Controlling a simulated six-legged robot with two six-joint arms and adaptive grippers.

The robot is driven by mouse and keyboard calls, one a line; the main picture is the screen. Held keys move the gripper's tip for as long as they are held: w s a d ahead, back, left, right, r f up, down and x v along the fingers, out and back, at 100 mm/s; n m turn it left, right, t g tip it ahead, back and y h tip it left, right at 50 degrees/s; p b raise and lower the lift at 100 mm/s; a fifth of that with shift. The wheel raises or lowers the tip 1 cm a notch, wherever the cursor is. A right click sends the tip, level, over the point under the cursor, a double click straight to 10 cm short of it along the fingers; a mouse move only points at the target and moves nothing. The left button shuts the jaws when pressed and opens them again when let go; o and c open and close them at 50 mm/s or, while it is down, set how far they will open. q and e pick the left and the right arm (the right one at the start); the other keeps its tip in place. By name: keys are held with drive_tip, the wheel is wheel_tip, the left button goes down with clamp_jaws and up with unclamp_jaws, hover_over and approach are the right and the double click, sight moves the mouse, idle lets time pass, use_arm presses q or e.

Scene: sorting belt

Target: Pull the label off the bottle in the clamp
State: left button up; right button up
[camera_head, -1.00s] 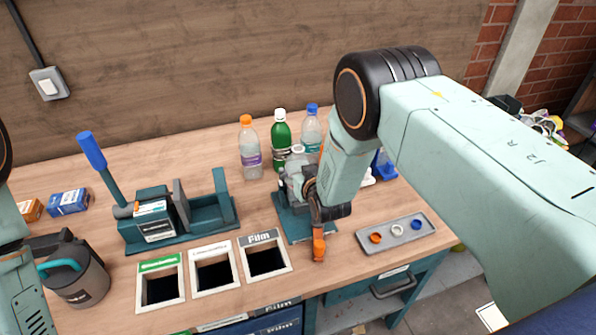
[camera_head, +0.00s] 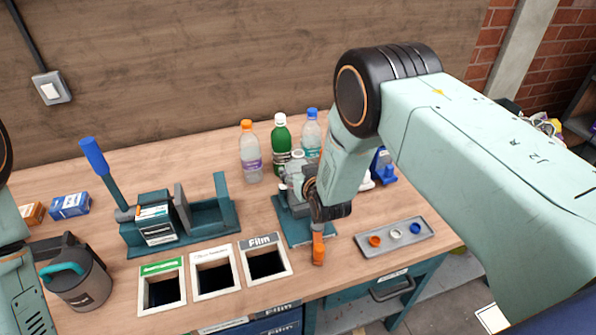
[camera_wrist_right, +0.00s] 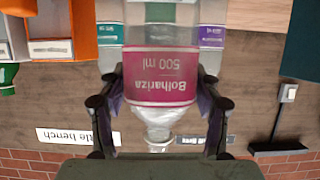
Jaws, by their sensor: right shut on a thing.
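The clear bottle with a white cap (camera_head: 297,154) stands upright in the teal clamp (camera_head: 291,226) on the bench. My right gripper (camera_head: 311,187) is at this bottle, and my arm hides much of it. In the right wrist view the bottle (camera_wrist_right: 160,30) appears upside down, with a pink label (camera_wrist_right: 160,76) reading "Bolhariza 500 ml" around its body. The fingers of my right gripper (camera_wrist_right: 160,88) press on both sides at the label. The label looks flat on the bottle. My left arm shows at the left edge, but its gripper is not visible.
Several bottles, including a green one (camera_head: 281,140), stand behind the clamp. Open bins, one marked Film (camera_head: 260,240), lie in front. A grey tray (camera_head: 405,243) with caps is on the right. A jug (camera_head: 82,285) and a teal lever fixture (camera_head: 150,243) are on the left.

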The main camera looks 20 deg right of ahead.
sight(298, 147)
drive_tip(key=shift+r+p, duration=1.3)
drive_tip(key=shift+r, duration=0.65)
drive_tip(key=shift+r, duration=0.15)
drive_tip(key=shift+r+p, duration=0.9)
drive_tip(key=shift+r, duration=0.2)
drive_tip(key=shift+r+p, duration=0.7)
drive_tip(key=shift+r, duration=0.6)
drive_tip(key=shift+r, duration=2.45)
